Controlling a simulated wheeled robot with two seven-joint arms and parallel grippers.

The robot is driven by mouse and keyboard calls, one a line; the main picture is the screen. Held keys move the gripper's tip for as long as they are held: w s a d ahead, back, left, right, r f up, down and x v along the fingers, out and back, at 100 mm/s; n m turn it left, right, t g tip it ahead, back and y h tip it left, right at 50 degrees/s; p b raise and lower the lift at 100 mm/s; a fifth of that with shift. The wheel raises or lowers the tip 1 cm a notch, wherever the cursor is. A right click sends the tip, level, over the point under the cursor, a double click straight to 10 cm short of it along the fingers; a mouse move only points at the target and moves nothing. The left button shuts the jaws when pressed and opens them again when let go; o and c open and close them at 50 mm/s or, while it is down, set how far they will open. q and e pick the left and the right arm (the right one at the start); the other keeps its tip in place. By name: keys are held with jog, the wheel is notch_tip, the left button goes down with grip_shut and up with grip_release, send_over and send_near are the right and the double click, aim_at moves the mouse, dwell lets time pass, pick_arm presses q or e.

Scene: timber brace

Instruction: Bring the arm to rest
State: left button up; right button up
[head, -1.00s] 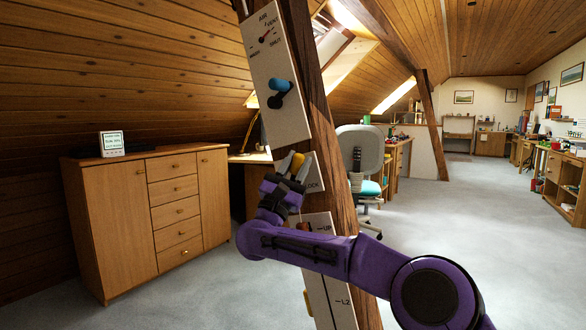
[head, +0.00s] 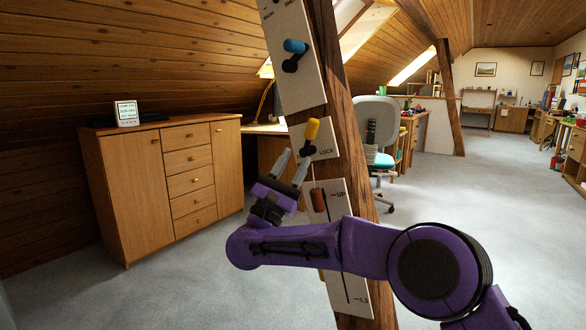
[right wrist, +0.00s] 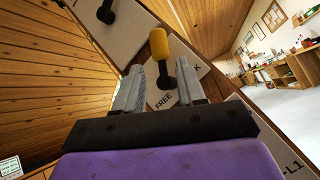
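My right gripper (head: 294,158) is open and empty, just below and left of the yellow-knobbed lever (head: 312,129). That lever tilts up on a small white panel (head: 326,150) marked LOCK. In the right wrist view the two grey fingers (right wrist: 160,92) stand apart, with the yellow knob (right wrist: 159,43) beyond the gap and the word FREE below it. A blue-knobbed lever (head: 295,47) is on the upper white panel (head: 300,88). A brown slider handle (head: 318,199) sits near UP on the lower panel (head: 345,270). My left gripper is not in view.
The panels are mounted on a slanted timber brace (head: 335,95). A wooden cabinet (head: 165,190) with a small display (head: 126,113) stands left. An office chair (head: 374,135) stands behind the brace. The floor at right is clear.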

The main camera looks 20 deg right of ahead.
jog(key=shift+s+a+f, duration=0.2)
jog(key=shift+f, duration=0.05)
